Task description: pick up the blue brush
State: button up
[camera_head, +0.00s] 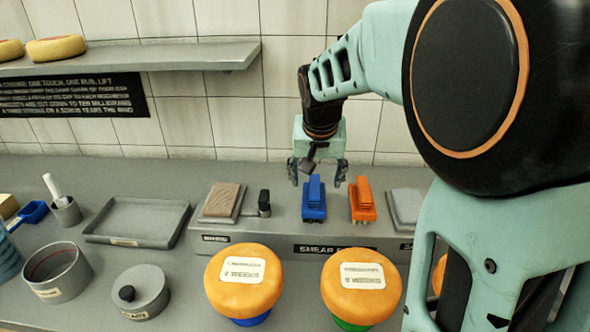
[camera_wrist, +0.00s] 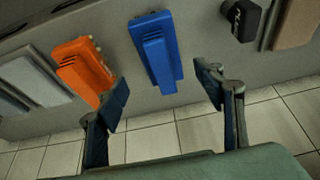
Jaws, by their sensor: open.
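The blue brush (camera_head: 314,202) stands on a raised grey ledge, just left of an orange brush (camera_head: 362,201). My gripper (camera_head: 317,174) is over the back of the blue brush, its two fingers spread to either side. In the wrist view the blue brush (camera_wrist: 156,46) lies beyond and between the open fingers of my gripper (camera_wrist: 168,92), with nothing held. The orange brush (camera_wrist: 85,68) is partly covered by one finger there. I cannot tell the exact height of the fingers above the brush.
A small black-topped block (camera_head: 264,203) and a brown pad (camera_head: 222,200) are left of the blue brush. A grey pad (camera_head: 406,205) is right of the orange one. Two cheese wheels (camera_head: 243,295) (camera_head: 361,302) stand in front. A grey tray (camera_head: 138,221) is further left.

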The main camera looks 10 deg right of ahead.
aim_at(314, 187)
jog(key=shift+x, duration=2.75)
jog(key=shift+a, duration=0.15)
jog(key=shift+f, duration=0.2)
jog(key=shift+c, duration=0.2)
jog(key=c, duration=1.3)
jog(key=shift+r, duration=0.1)
jog(key=shift+c, duration=0.2)
